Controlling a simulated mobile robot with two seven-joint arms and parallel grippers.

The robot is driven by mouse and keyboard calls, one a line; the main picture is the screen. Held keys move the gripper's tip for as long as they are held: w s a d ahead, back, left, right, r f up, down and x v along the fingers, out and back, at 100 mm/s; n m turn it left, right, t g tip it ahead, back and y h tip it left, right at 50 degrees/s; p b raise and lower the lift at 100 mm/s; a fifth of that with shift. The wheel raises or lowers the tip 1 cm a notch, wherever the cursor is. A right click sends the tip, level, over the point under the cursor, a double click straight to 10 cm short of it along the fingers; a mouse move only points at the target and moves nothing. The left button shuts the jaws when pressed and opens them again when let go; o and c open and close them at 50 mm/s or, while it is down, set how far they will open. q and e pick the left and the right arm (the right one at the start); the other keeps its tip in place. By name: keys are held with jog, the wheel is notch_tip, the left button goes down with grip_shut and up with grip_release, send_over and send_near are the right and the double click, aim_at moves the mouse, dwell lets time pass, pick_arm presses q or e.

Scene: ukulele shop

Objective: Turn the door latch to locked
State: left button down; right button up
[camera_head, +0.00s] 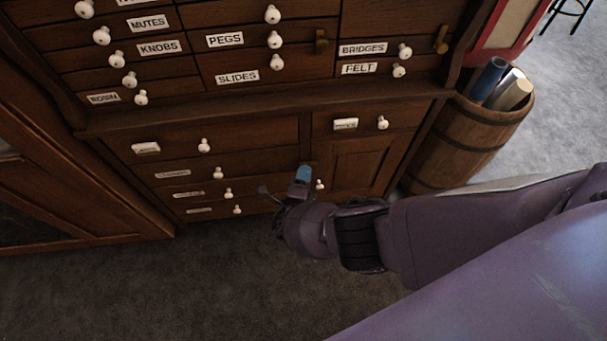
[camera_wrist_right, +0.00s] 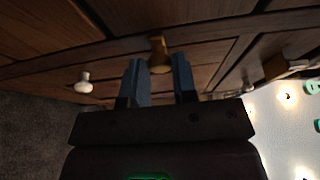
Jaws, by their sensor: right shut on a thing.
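The small brass door latch (camera_wrist_right: 159,52) shows in the right wrist view, on the dark wood cabinet front, between the blue fingers of my right gripper (camera_wrist_right: 160,70). The fingers are shut on it, with its rounded end towards the camera. Its exact turn is hard to judge. In the head view my right gripper (camera_head: 301,180) is at the left edge of the lower cabinet door (camera_head: 357,163) and hides the latch. My left gripper is not in view.
Labelled drawers with white knobs fill the cabinet (camera_head: 255,118). Two other brass fittings (camera_head: 321,41) (camera_head: 441,40) sit higher up. A wooden barrel (camera_head: 465,145) with rolls stands close to the cabinet's right side. The grey carpet (camera_head: 190,285) in front is clear.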

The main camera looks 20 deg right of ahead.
dwell(0.6)
jog(key=o, duration=0.9)
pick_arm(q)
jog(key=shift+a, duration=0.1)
